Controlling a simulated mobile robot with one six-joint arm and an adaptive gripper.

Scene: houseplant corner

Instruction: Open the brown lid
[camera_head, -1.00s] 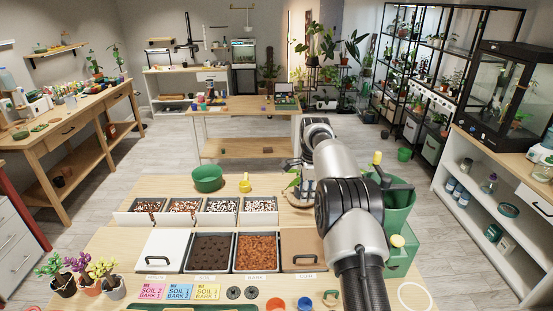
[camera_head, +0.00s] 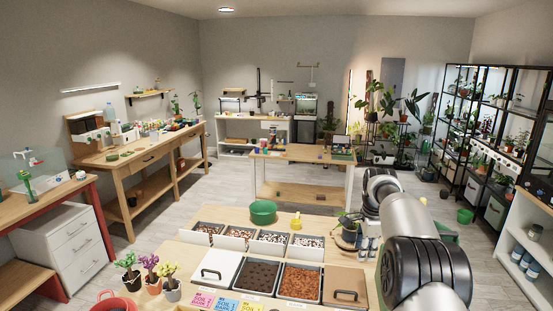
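The brown lid (camera_head: 342,281) lies flat over the rightmost bin of the front row on the wooden table, with a dark handle (camera_head: 346,295) near its front edge. My arm comes in at the right of the view, and its links stand just right of the lid. My gripper is out of the picture or hidden behind the arm, so its fingers do not show.
Left of the brown lid are an open bark bin (camera_head: 300,281), an open soil bin (camera_head: 258,274) and a white lid (camera_head: 219,266). Several pebble bins stand behind. A green bowl (camera_head: 263,211) and small potted plants (camera_head: 150,272) are on the table.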

